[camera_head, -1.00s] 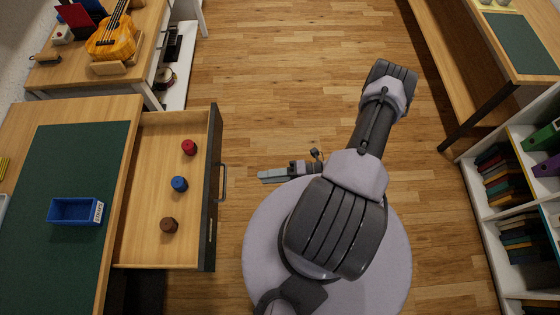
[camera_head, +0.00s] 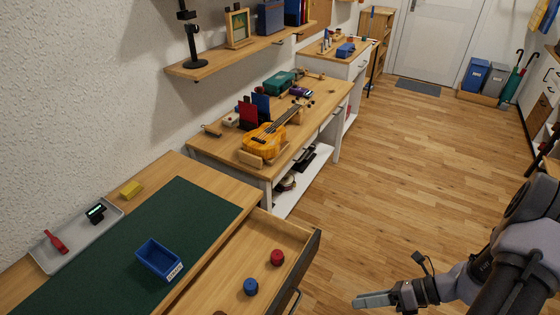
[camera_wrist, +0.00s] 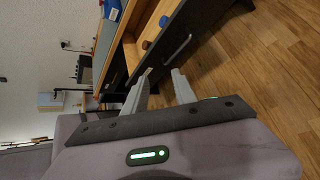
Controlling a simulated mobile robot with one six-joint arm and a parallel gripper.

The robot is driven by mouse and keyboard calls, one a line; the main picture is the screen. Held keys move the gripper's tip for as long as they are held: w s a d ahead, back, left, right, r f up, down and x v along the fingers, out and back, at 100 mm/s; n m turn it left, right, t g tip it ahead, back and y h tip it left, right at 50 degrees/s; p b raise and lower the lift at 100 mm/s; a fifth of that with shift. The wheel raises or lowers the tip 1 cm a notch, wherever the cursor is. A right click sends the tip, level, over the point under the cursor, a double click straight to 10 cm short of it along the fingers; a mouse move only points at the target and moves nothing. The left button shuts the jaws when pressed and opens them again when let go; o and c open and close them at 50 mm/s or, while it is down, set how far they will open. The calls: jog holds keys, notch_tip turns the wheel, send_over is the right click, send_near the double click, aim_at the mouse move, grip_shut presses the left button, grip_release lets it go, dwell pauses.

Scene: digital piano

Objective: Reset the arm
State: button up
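My arm reaches in from the lower right of the head view. My gripper (camera_head: 372,300) points left, just beyond the front of the open drawer (camera_head: 288,230). In the wrist view the two fingers of my gripper (camera_wrist: 161,78) stand apart with nothing between them. The gripper touches nothing that I can see. The drawer front and its handle (camera_wrist: 177,50) show beyond the fingertips in the wrist view.
The drawer holds a red knob (camera_head: 277,257) and a blue knob (camera_head: 250,286). A blue bin (camera_head: 158,262) stands on the green mat (camera_head: 190,212). A ukulele (camera_head: 270,137) rests on the bench behind. The wooden floor (camera_head: 400,170) is clear.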

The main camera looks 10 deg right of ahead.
jog(key=w+a+r+n+g+h, duration=0.1)
jog(key=a+r+n+h, duration=0.1)
jog(key=r+n, duration=0.4)
jog(key=w+a+r+n+g+h, duration=0.1)
jog(key=w+a+r+n+h, duration=0.15)
jog(key=r, duration=0.45)
jog(key=s+a+r+n+t+h, duration=0.2)
jog(key=s+a+r+n, duration=0.2)
jog(key=r+n, duration=0.5)
jog(key=s+a+r+n+t+h, duration=0.2)
jog(key=s+a+r+n+t, duration=0.1)
jog(key=a+r+n, duration=0.5)
jog(key=shift+s+r+n+h, duration=0.35)
jog(key=shift+s+r+n, duration=0.3)
jog(key=shift+s+n, duration=0.25)
